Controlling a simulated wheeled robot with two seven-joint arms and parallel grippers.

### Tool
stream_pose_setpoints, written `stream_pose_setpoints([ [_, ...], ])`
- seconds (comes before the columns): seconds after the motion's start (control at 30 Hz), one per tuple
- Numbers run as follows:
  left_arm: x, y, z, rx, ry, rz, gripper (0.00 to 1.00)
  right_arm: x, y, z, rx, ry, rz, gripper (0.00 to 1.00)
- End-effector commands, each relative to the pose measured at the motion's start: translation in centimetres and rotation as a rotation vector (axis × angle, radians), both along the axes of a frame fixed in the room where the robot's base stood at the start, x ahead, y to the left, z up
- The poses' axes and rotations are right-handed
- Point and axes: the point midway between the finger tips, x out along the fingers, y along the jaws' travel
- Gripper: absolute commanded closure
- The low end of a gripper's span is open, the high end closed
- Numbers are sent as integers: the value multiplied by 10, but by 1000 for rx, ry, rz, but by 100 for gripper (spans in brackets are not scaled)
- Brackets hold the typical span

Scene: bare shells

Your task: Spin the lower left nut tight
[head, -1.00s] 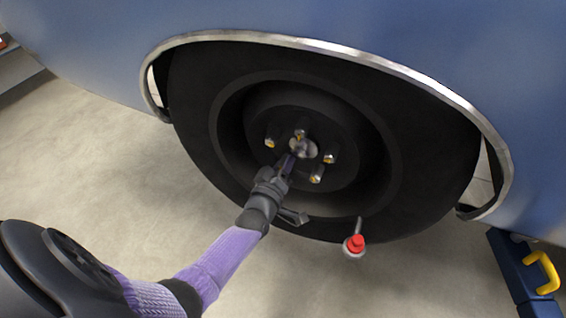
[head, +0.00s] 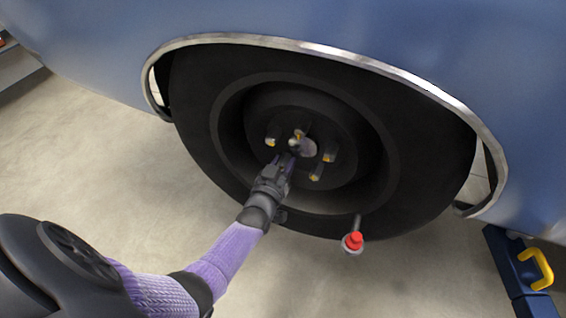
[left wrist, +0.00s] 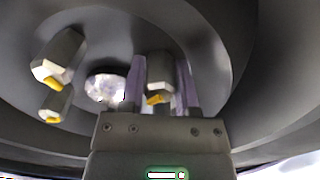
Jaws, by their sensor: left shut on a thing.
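The black wheel (head: 430,150) sits in the blue car's arch, with grey, yellow-marked nuts around a pale hub centre (head: 308,148). Visible nuts are at upper left (head: 271,140), top (head: 298,134), right (head: 329,154) and lower right (head: 316,173). My left gripper (head: 287,160) reaches in from below at the lower left position and hides that nut in the head view. In the left wrist view, my left gripper's fingers (left wrist: 163,88) are shut on the lower left nut (left wrist: 160,70), one on each side. My right gripper is in neither view.
The metal arch trim (head: 330,50) curves over the tyre. A red-capped object (head: 354,241) is by the tyre's lower edge. The floor (head: 100,150) at left is clear.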

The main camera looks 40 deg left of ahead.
Motion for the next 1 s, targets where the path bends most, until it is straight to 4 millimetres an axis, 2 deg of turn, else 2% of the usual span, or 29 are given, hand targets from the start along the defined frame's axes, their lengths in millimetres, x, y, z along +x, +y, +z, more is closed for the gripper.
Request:
stream_pose_setpoints([
  [0.47,-1,0,-2,13,8,-1,100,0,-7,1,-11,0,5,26],
  [0.5,-1,0,-2,13,8,-1,59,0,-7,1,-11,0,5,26],
  [0.67,0,0,-1,13,6,0,26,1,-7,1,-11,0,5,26],
  [0.9,0,0,0,12,4,0,26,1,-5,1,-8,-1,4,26],
  [1.0,-6,-1,1,12,5,0,26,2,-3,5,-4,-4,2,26],
])
